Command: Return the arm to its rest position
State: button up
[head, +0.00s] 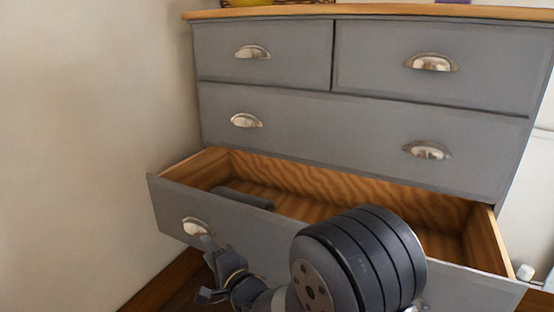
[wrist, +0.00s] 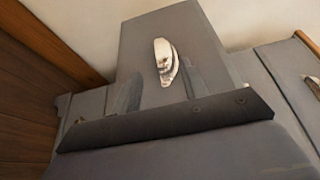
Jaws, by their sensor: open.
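My gripper (head: 212,266) is in front of the open bottom drawer, just below and right of its left cup handle (head: 197,227). In the wrist view, my gripper (wrist: 162,84) has its two fingers apart, with the metal cup handle (wrist: 164,62) showing between and beyond them. The fingers look empty; whether one touches the handle I cannot tell. My arm reaches in from the bottom of the head view, and its dark round joint covers part of the drawer front and the right handle.
The grey dresser (head: 270,103) has a wooden top (head: 390,10). Its bottom drawer (head: 485,240) is pulled out; the upper drawers are closed. A dark long object (head: 243,198) lies inside the open drawer. A beige wall (head: 85,140) stands close on the left.

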aim_at(194, 233)
jog(key=b+x, duration=0.2)
jog(key=x, duration=0.7)
jog(key=shift+w+a, duration=0.4)
jog(key=shift+w, duration=0.1)
jog(key=shift+d, duration=0.1)
